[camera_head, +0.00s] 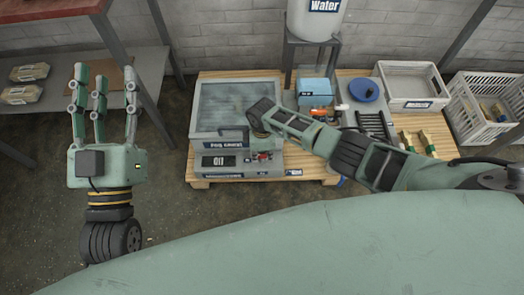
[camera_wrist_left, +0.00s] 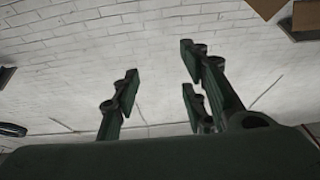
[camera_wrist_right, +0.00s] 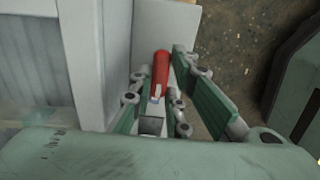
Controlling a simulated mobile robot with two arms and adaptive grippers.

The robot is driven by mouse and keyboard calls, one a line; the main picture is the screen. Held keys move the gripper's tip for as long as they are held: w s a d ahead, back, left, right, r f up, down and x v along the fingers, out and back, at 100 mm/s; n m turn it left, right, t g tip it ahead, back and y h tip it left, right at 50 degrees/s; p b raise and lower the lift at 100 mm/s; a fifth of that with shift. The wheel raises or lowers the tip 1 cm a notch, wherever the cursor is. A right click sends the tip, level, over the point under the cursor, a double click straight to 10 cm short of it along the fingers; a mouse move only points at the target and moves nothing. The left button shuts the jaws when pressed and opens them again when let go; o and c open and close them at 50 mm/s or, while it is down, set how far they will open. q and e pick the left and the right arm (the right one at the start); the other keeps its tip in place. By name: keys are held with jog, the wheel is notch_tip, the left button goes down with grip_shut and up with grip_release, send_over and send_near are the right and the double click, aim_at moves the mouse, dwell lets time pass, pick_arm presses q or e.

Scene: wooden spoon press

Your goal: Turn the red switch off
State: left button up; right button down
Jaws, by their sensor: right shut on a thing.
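The red switch (camera_head: 263,156) is on the front panel of the grey press machine (camera_head: 222,167), right of its small black display. In the right wrist view the red switch handle (camera_wrist_right: 161,72) lies between the fingers of my right gripper (camera_wrist_right: 160,82), which are shut on it. In the head view the right gripper (camera_head: 258,138) reaches down over the panel, and its fingers are mostly hidden by the wrist. My left gripper (camera_head: 105,80) is open and empty, fingers pointing up, well left of the machine. The left wrist view shows its spread fingers (camera_wrist_left: 160,80) against a wall.
The machine stands on a wooden pallet (camera_head: 315,172). Right of it are a blue box (camera_head: 314,87), a blue round lid (camera_head: 364,90), a white tray (camera_head: 408,80) and a white crate (camera_head: 480,115). A water tank (camera_head: 316,22) stands behind. A metal shelf (camera_head: 30,75) is at left.

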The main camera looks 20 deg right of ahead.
aim_at(262, 155)
pick_arm(q)
jog(key=shift+w+f+g, duration=0.2)
jog(key=shift+f+g, duration=0.1)
jog(key=shift+f, duration=0.25)
pick_arm(e)
jog(key=shift+d, duration=0.15)
pick_arm(q)
jog(key=shift+y, duration=0.3)
pick_arm(e)
jog(key=c, duration=1.7)
grip_release()
notch_tip(262, 155, up, 12)
